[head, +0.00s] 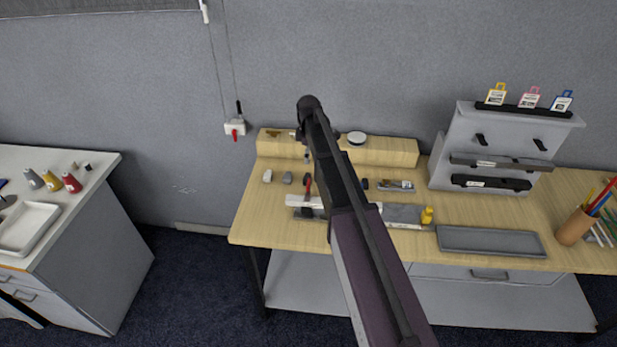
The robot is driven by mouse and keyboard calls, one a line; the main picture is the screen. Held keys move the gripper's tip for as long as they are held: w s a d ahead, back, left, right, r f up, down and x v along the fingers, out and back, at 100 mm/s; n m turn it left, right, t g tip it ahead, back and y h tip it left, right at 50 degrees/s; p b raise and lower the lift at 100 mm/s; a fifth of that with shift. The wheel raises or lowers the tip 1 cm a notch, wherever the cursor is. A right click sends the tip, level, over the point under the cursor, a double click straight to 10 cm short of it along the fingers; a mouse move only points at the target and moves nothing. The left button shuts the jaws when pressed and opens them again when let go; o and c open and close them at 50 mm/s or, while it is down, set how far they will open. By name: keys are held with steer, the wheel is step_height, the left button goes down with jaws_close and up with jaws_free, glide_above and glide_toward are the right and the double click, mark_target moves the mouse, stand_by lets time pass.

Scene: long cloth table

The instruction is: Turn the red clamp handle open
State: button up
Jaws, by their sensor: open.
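A small red upright handle (308,187) shows on the wooden workbench, just left of my arm. It stands by a pale bar and a grey plate (403,214), which look like the clamp's base. My arm crosses in front of this spot and hides part of it, so I cannot tell the handle's exact angle. My gripper is not clearly visible; the arm's upper links cover the area where it may be.
Small blocks (267,176) lie left of the handle.

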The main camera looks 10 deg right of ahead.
mark_target(308, 184)
steer(key=shift+f, duration=0.1)
stand_by(0.5)
step_height(308, 184, down, 14)
steer(key=b, duration=1.3)
steer(key=shift+r+b, duration=0.25)
steer(key=shift+b, duration=0.15)
steer(key=c, duration=0.9)
